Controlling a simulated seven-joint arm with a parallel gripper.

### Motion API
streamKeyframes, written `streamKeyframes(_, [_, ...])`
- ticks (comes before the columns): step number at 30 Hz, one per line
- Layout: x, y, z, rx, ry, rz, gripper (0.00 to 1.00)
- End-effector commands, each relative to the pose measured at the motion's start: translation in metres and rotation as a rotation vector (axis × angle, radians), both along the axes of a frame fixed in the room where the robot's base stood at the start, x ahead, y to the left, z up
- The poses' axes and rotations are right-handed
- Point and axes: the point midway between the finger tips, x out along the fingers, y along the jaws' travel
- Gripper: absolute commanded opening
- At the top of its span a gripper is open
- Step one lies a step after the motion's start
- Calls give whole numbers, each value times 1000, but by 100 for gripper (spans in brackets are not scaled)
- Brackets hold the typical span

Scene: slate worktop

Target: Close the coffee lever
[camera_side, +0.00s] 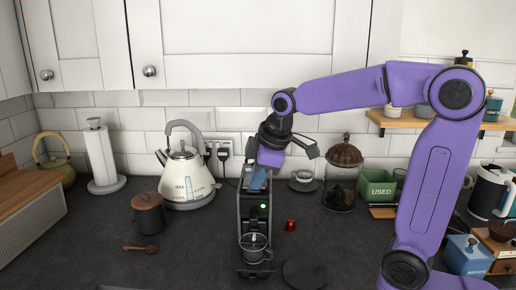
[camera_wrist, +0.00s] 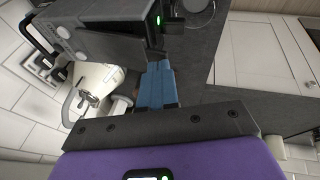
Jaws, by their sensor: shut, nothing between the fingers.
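The coffee machine (camera_side: 255,215) is a narrow dark unit standing mid-worktop, with a small green light on its front. A glass cup (camera_side: 254,248) sits at its base. My gripper (camera_side: 257,184), with blue fingers, points down at the top of the machine. In the wrist view the blue fingers (camera_wrist: 158,70) are together and empty, beside the machine's dark body (camera_wrist: 110,35). I cannot tell whether they touch it. I cannot make out the lever or its position clearly; the gripper covers part of the machine's top.
A white kettle (camera_side: 187,177) and brown canister (camera_side: 148,213) stand left of the machine. A small red object (camera_side: 291,225) and a dark round disc (camera_side: 305,271) lie to the right. A glass jar (camera_side: 342,180) and green box (camera_side: 377,189) stand farther right.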

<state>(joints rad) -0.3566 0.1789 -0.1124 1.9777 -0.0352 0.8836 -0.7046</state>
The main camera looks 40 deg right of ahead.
Motion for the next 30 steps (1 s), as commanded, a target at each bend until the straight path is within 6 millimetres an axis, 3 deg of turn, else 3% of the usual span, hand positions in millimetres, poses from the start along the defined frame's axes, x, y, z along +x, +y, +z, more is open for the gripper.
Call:
streamKeyframes(12, [-6, 6, -24, -40, -39, -1, 0])
streamKeyframes(30, [-7, 7, -25, -39, -36, -2, 0])
